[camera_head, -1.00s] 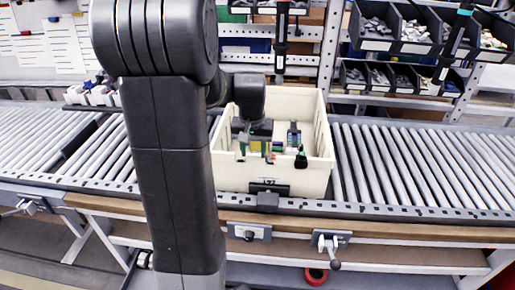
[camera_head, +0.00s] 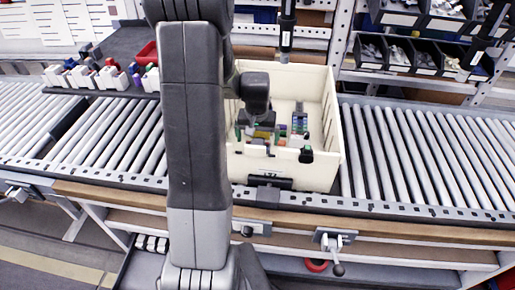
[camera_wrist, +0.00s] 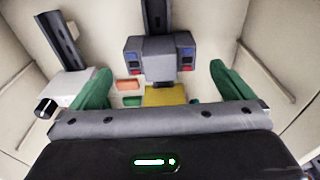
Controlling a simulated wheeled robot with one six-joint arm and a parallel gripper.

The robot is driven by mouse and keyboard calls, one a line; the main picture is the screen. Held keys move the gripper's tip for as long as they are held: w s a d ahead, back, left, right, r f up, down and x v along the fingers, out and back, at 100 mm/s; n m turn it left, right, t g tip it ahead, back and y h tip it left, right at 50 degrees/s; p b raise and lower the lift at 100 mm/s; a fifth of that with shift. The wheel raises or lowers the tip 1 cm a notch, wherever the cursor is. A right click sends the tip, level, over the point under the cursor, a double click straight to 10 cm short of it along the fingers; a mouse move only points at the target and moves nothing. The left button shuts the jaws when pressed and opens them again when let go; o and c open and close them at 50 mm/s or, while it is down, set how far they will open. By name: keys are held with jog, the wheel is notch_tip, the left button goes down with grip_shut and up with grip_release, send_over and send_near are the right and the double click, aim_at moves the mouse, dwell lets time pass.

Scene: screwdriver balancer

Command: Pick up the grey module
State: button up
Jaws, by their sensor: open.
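In the wrist view, the grey module (camera_wrist: 160,58) is a blocky grey piece with blue and red marks on both sides. It sits in front of a dark upright rail (camera_wrist: 156,16) inside the cream bin. My gripper (camera_wrist: 160,72) is open, with one green finger to the left of the module and one to the right. Gaps show between the fingers and the module. A yellow block (camera_wrist: 166,95) lies just below the module in the picture. In the head view, my gripper (camera_head: 258,134) is low inside the cream bin (camera_head: 318,172); the module is hard to make out there.
In the wrist view, a white block (camera_wrist: 72,84) with a black knob stands left of the left finger. An orange piece (camera_wrist: 129,84) lies near it. The bin walls enclose the space. The bin stands on a roller conveyor (camera_head: 430,150), with shelves of small bins (camera_head: 410,55) behind.

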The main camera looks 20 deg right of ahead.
aim_at(258, 142)
jog(key=shift+w+f, duration=0.1)
jog(key=shift+f, duration=1.4)
jog(key=shift+d, duration=0.1)
jog(key=c, duration=1.3)
jog(key=shift+r, duration=0.1)
jog(key=shift+w+r, duration=0.15)
jog(key=shift+r, duration=0.2)
notch_tip(258, 142, up, 18)
jog(key=p, duration=0.6)
jog(key=shift+f, duration=0.15)
